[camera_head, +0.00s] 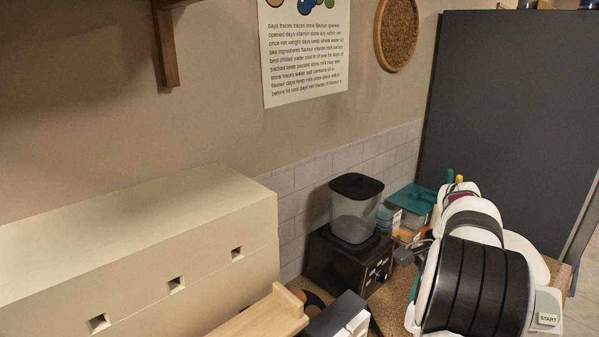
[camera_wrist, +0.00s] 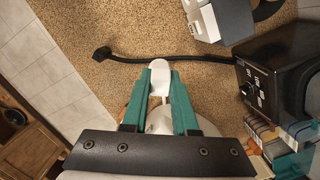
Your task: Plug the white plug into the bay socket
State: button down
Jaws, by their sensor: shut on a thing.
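In the wrist view my gripper (camera_wrist: 160,75) has two teal fingers, shut on a white, rounded piece that appears to be the white plug (camera_wrist: 160,66). The fingers hide its sides. A black cord (camera_wrist: 205,59) crosses close to its tip; I cannot tell whether it touches. I cannot pick out the bay socket for sure. The cream cabinet (camera_head: 215,205) has small square openings along its front, including one at the right (camera_head: 237,253).
A blender with a black base (camera_head: 340,262) stands beyond the wooden board (camera_head: 262,318). A dark and white box (camera_head: 342,316) is nearby. A black plug (camera_wrist: 102,53) lies on the speckled counter (camera_wrist: 92,20). Containers with a teal lid (camera_head: 412,198) crowd the back.

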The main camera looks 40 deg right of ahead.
jog(key=w+a+r+n+g, duration=0.1)
jog(key=w+a+r+n, duration=1.2)
jog(key=n, duration=0.3)
jog(key=shift+w+a+r+g, duration=0.4)
jog(key=shift+a+r, duration=0.1)
jog(key=shift+r, duration=0.2)
jog(key=c, duration=1.4)
grip_release()
grip_shut()
